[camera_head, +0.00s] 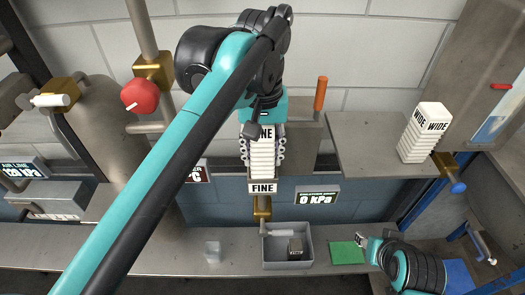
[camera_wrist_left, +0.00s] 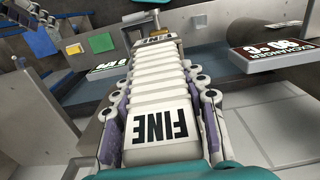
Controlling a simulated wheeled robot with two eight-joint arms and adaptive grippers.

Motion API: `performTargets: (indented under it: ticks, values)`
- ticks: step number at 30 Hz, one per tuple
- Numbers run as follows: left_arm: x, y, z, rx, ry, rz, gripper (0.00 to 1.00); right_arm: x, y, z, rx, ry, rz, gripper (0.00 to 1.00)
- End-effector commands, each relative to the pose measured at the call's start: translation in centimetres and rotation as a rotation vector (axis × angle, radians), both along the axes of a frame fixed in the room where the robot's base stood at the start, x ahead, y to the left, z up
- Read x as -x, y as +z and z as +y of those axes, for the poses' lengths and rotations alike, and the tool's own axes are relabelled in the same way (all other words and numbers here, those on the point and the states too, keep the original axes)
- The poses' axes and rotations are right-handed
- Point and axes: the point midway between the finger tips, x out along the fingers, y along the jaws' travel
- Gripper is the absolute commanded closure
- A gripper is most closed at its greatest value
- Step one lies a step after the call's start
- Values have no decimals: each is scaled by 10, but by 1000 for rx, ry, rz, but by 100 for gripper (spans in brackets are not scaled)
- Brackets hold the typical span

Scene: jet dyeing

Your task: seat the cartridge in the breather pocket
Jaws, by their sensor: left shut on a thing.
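A white ribbed cartridge marked FINE (camera_head: 262,165) is held in my left gripper (camera_head: 262,150), whose fingers lie along both its sides. In the left wrist view the cartridge (camera_wrist_left: 155,95) fills the middle, between the fingers, with FINE on both its near and far ends. In the head view it hangs in front of a grey metal housing (camera_head: 303,135) with an orange handle. I cannot make out the breather pocket; the cartridge and arm hide part of that area. A second cartridge, marked WIDE (camera_head: 426,133), stands on a shelf at the right. My right gripper (camera_head: 363,240) is low at the right, its jaws unclear.
A grey tray (camera_head: 268,264) with a dark block inside sits on the lower bench, between a small clear cube (camera_head: 212,250) and a green pad (camera_head: 347,252). A 0 kPa display (camera_head: 317,195) is above the tray. The right shelf (camera_head: 370,150) is clear left of the WIDE cartridge.

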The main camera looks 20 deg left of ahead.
Motion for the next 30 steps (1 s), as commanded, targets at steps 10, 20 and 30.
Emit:
performTargets:
  ticks: [10,20,30]
  values:
    - [1,-3,0,0,-1,4,37,0,-1,0,0,0,0,60]
    - [1,6,0,0,0,3,37,0,-2,0,0,0,0,60]
    - [1,72,0,0,0,3,37,0,-10,0,0,0,0,60]
